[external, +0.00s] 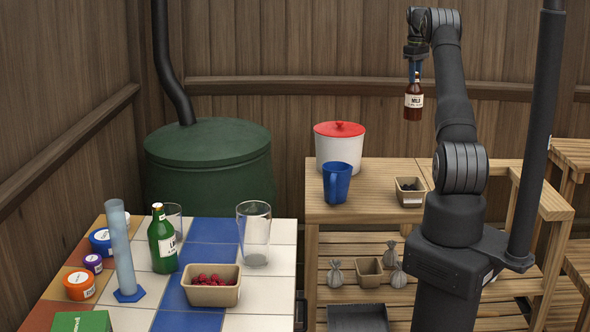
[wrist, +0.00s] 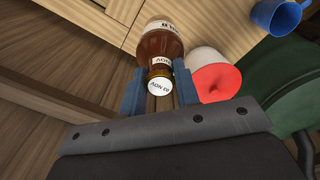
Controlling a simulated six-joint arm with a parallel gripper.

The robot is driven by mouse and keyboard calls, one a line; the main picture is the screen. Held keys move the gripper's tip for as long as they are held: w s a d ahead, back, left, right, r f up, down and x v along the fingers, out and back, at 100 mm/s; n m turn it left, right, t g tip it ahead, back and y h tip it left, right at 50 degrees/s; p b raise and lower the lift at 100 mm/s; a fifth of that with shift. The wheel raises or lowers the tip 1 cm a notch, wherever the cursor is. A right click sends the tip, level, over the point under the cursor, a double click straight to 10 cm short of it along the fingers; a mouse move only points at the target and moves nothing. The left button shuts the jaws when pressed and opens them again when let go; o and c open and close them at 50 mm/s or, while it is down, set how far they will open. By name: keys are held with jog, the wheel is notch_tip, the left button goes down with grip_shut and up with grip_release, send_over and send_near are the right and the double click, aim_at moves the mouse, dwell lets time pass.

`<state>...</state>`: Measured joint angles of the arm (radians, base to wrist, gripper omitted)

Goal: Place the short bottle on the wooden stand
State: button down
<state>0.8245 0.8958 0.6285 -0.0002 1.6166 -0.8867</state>
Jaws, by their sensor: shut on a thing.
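A short brown bottle (external: 413,102) with a white label hangs upright in my gripper (external: 413,74), high above the wooden stand. In the wrist view the brown bottle (wrist: 160,44) shows its cap between the two blue fingers of my gripper (wrist: 158,76), which are shut on its neck. The wooden stand (external: 376,188) is a slatted bench with a lower shelf, below and left of the bottle in the external view. Its slatted wood (wrist: 215,22) also shows in the wrist view. The bottle's base touches nothing in the external view.
A tiled table (external: 214,255) at left holds a green bottle (external: 162,240) and glasses.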

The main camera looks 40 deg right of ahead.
jog(key=shift+m, duration=0.4)
jog(key=d+f, duration=0.1)
jog(key=f, duration=0.2)
jog(key=s+f, duration=0.1)
jog(key=f, duration=0.3)
jog(key=s+d+f, duration=0.1)
jog(key=f, duration=0.3)
jog(key=shift+d, duration=0.3)
jog(key=w+a+f, duration=0.3)
jog(key=w+f, duration=0.7)
jog(key=shift+w+a+f, duration=0.2)
jog(key=shift+w+f, duration=0.15)
jog(key=shift+w, duration=0.05)
jog(key=shift+f, duration=0.2)
jog(key=c, duration=1.1)
grip_release()
